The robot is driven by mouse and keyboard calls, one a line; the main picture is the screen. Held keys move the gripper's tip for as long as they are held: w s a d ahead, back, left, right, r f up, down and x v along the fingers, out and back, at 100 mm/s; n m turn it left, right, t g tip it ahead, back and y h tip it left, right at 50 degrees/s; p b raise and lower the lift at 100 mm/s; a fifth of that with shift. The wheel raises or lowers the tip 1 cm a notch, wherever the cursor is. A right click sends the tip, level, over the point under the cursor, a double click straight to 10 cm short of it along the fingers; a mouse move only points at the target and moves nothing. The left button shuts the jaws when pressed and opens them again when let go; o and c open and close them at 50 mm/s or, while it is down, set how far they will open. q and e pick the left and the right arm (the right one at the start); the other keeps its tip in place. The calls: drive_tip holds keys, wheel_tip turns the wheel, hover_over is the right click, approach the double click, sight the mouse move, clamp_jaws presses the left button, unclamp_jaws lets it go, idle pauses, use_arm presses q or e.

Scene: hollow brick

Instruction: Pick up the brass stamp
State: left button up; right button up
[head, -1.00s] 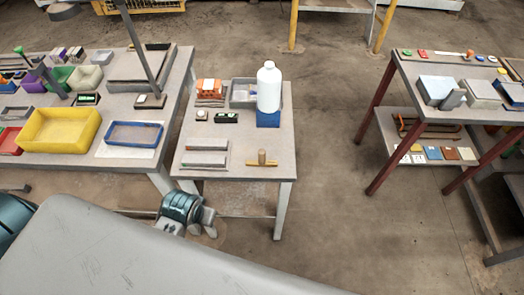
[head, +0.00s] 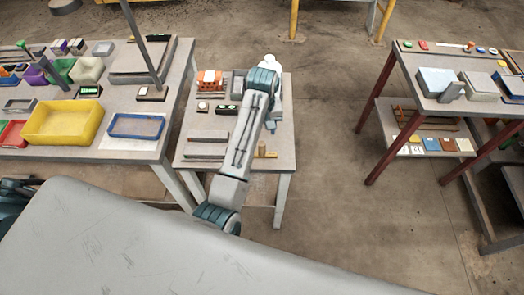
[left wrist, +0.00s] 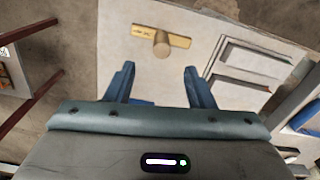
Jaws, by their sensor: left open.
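The brass stamp is a flat brass bar with a round upright handle (left wrist: 161,45). It stands on the small grey table (left wrist: 150,75), at the top of the left wrist view. In the head view its handle (head: 262,151) shows just right of my left arm, which hides part of the bar. My left gripper (left wrist: 159,84) is open and empty, with its two blue fingers apart over the table. The stamp appears beyond the fingertips, not between them. My right gripper is not in view.
A yellow bin (head: 63,122) is on the left table.

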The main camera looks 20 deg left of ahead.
sight(262, 143)
use_arm(q)
wheel_tip(262, 143, down, 5)
drive_tip(key=shift+f+p, duration=0.1)
drive_tip(key=shift+p, duration=0.6)
wheel_tip(262, 143, down, 5)
drive_tip(key=p, duration=0.2)
drive_tip(key=shift+s+a+r+p, duration=0.1)
drive_tip(key=shift+s+r+p, duration=0.1)
drive_tip(key=shift+p, duration=0.15)
drive_tip(key=shift+w+f, duration=0.1)
drive_tip(key=shift+f, duration=0.35)
clamp_jaws()
